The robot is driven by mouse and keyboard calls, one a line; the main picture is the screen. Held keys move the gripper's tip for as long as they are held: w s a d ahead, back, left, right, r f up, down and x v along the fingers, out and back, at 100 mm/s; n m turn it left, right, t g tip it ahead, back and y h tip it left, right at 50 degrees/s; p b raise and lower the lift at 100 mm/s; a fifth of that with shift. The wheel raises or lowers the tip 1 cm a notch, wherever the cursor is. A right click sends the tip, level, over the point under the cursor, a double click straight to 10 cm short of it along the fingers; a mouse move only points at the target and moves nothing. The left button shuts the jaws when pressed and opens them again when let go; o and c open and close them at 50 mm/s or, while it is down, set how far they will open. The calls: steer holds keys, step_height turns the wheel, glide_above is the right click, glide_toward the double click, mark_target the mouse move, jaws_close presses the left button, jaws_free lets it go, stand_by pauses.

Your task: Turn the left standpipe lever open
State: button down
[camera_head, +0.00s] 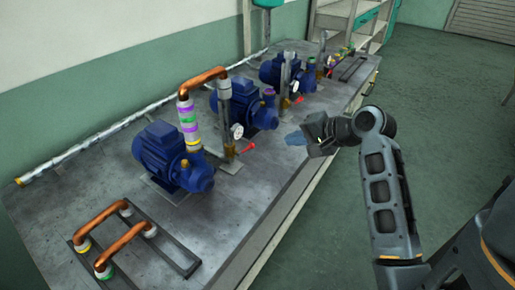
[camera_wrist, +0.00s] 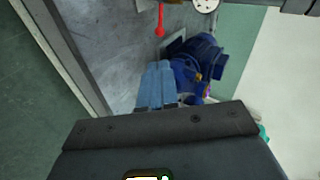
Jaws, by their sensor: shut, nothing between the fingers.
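The left standpipe (camera_head: 227,125) is a grey upright pipe beside the nearest blue pump, joined to a copper elbow. Its red lever (camera_head: 248,148) sticks out low, toward the bench's front edge. In the wrist view, a red lever (camera_wrist: 160,22), seemingly the same one, shows at the top, past the fingertips. My gripper (camera_head: 290,138) is right of the lever in the head view, above the front part of the bench, apart from it. Its pale blue fingers (camera_wrist: 156,72) are together with nothing between them. The lever's pivot is hard to make out.
Blue pumps stand along the bench (camera_head: 110,190): a near one (camera_head: 170,155), a middle one (camera_head: 243,103) and a far one (camera_head: 280,70). A second red lever (camera_head: 299,100) sits farther back. A gauge (camera_head: 237,131) is close to the left standpipe. Copper pipes (camera_head: 100,222) lie at the near end.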

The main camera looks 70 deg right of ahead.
mark_target(254, 145)
steer(key=x, duration=1.3)
steer(key=shift+w+f, duration=0.15)
steer(key=shift+w, duration=0.2)
